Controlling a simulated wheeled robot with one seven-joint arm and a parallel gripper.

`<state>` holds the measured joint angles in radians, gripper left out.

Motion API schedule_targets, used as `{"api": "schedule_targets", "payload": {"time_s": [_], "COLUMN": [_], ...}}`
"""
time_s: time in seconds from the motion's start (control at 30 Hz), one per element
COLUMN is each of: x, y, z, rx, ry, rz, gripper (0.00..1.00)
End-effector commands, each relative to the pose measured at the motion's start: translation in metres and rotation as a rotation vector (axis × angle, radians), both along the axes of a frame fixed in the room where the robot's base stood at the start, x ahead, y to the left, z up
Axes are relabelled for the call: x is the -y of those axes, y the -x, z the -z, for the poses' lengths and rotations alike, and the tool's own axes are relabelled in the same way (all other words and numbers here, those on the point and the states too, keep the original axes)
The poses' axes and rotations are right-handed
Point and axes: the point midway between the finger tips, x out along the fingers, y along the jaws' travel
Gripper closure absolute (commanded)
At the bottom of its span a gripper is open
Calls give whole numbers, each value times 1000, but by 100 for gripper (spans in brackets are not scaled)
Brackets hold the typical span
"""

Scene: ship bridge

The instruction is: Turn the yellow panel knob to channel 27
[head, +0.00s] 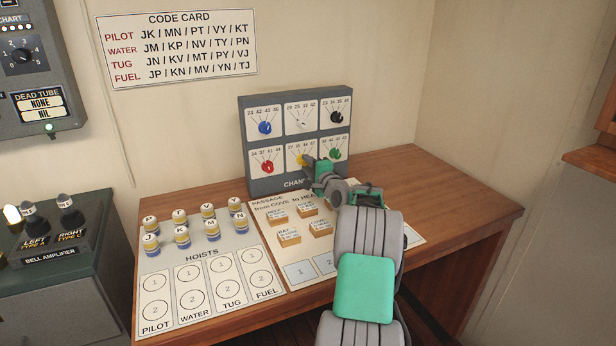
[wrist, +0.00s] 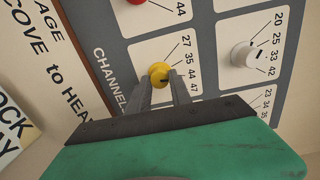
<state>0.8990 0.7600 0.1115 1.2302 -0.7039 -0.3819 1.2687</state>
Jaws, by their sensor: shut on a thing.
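The yellow knob (wrist: 159,73) sits on a white dial plate of the grey channel panel (head: 244,130). In the head view the knob (head: 301,159) is in the middle of the lower row, partly hidden by my gripper (head: 312,165). In the wrist view my gripper (wrist: 161,84) has one finger on each side of the knob and is shut on it. The plate's labels read 27, 35, 44 and 47, with 27 at the top in the wrist view. A dark mark shows at the knob's lower right, roughly toward the 44 and 47 end; I cannot tell the exact setting.
A green knob (head: 335,154) and a red knob (head: 268,168) flank the yellow one. Blue (head: 265,128), white (head: 300,125) and black (head: 337,117) knobs are above. Hoist pegs (head: 208,228) and passage blocks (head: 289,238) stand on the wooden desk (head: 450,200), clear at right.

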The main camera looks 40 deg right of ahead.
Motion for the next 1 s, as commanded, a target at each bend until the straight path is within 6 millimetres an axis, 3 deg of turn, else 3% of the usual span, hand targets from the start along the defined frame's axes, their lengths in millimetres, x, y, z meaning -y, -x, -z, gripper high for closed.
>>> {"api": "schedule_targets", "payload": {"time_s": [0.03, 1.0], "x": [-1, -2], "y": [0, -1], "z": [7, 5], "rx": [-11, -268], "ry": [41, 912], "rz": [-2, -1], "gripper": [100, 100]}}
